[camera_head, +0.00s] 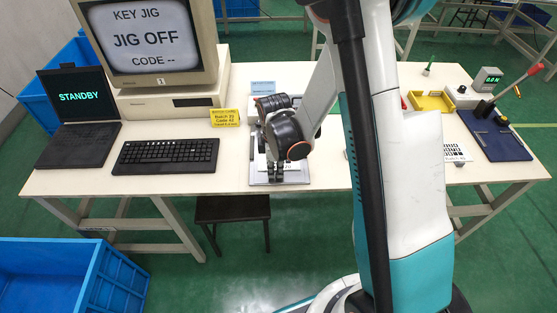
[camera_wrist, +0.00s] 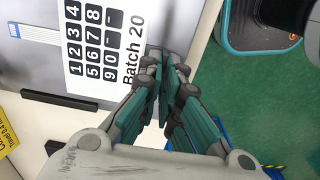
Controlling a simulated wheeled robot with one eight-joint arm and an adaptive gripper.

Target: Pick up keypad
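The keypad is a white film with black number keys and the print "Batch 20" (camera_wrist: 105,45). In the wrist view it lies on a grey plate at the upper left, with a striped tail (camera_wrist: 35,34) at its left. In the head view the keypad is mostly hidden behind my gripper (camera_head: 273,172), which points down at the plate's front part (camera_head: 295,177). In the wrist view my gripper (camera_wrist: 165,70) is at the keypad's printed edge, beside "Batch 20". Its fingertips are close together. I cannot tell whether the film's edge is between them.
A monitor (camera_head: 143,38) reads "JIG OFF" and a laptop (camera_head: 77,105) reads "STANDBY". A keyboard (camera_head: 165,155) is left of the plate. A yellow tray (camera_head: 432,101) and a blue lever press (camera_head: 497,135) stand at the right.

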